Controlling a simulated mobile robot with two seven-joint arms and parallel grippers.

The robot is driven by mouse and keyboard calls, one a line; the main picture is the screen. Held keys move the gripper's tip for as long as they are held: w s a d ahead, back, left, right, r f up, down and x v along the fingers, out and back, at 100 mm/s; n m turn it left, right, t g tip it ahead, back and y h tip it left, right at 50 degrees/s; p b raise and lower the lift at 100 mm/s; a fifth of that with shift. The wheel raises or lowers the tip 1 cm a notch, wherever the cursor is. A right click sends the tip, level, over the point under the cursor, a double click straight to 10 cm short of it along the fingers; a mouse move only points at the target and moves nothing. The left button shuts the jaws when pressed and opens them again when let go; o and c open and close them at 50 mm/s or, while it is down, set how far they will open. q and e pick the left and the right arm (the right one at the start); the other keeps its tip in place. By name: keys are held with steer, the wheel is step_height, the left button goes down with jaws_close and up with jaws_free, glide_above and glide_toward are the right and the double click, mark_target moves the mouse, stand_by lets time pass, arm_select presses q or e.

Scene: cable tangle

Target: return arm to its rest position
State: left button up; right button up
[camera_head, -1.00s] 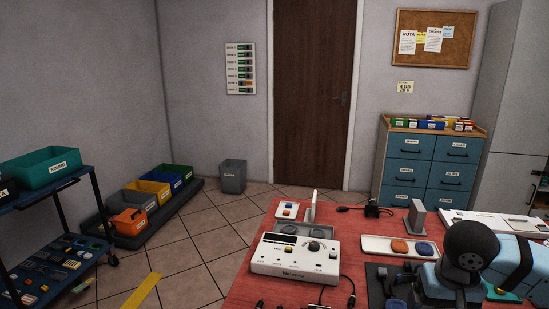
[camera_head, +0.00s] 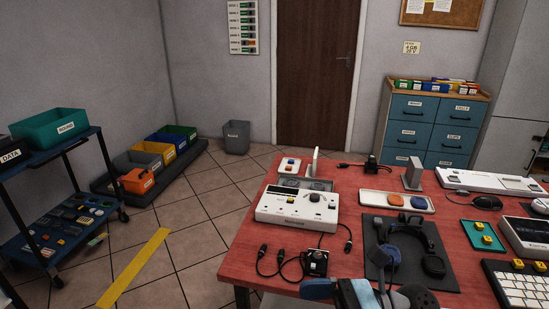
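Part of one of my arms, blue and black links with a dark round joint, shows at the bottom edge of the head view, low over the table's front edge. I cannot tell which arm it is. No gripper fingers can be made out, so neither gripper shows. The red table (camera_head: 262,216) lies in front of me. A dark headset (camera_head: 435,265) lies on a black mat (camera_head: 376,222) just beyond the arm. Black cables (camera_head: 268,262) with plugs and a small black box (camera_head: 316,262) lie at the table's front left.
A white console (camera_head: 296,208) stands on the table's left half, and a tray with orange and blue pieces (camera_head: 396,198) behind the mat. A grey upright block (camera_head: 412,174), a mouse (camera_head: 487,203) and a keyboard (camera_head: 525,288) are further right.

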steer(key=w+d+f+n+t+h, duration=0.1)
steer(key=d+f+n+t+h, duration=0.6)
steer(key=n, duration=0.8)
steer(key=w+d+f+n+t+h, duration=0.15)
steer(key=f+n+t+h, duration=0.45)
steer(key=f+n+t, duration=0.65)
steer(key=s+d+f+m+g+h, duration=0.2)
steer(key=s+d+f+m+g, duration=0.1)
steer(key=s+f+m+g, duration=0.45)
arm_select(q)
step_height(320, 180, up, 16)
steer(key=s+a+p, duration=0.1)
steer(key=p, duration=2.1)
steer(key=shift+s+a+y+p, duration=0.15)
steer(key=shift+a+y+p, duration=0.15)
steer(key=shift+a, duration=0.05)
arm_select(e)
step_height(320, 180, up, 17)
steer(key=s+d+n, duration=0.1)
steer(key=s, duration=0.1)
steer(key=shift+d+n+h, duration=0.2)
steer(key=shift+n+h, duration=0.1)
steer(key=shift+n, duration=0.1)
